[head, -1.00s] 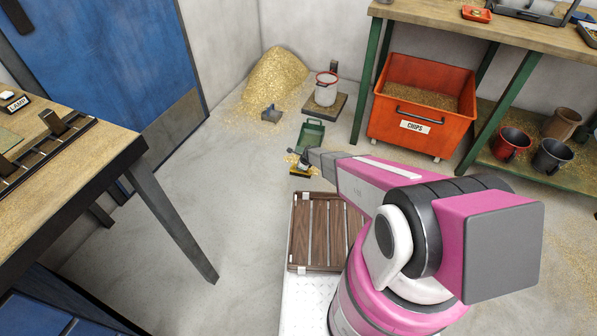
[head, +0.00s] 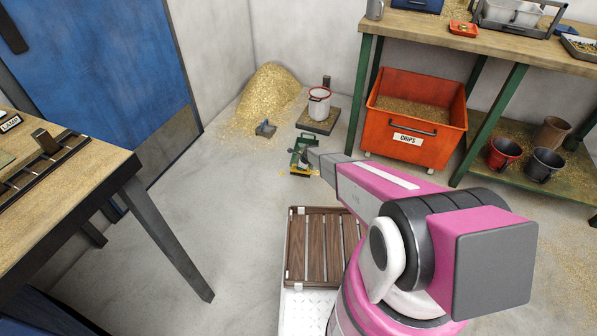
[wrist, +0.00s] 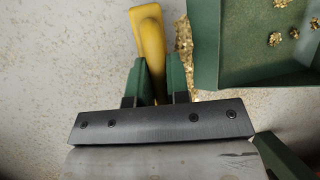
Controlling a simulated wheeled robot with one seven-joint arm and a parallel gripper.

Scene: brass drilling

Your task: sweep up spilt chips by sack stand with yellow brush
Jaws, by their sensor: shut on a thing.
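My gripper (wrist: 160,90) is shut on the yellow brush (wrist: 148,38), its handle upright between the green fingers. In the head view, the brush (head: 300,174) is low at the floor, right at the near edge of the green dustpan (head: 306,143). The dustpan also shows in the wrist view (wrist: 210,45), at upper right, with several golden chip clumps in it. A few loose chips (head: 283,173) lie on the floor beside the brush. The brush's bristles are hidden in the wrist view. The sack stand cannot be made out for certain.
A large chip heap (head: 270,92) fills the back corner, with a small grey block (head: 265,129) before it. A white pail (head: 319,102) stands on a low platform. An orange chips bin (head: 398,148) is right of it. A workbench (head: 130,172) is at left; floor between is clear.

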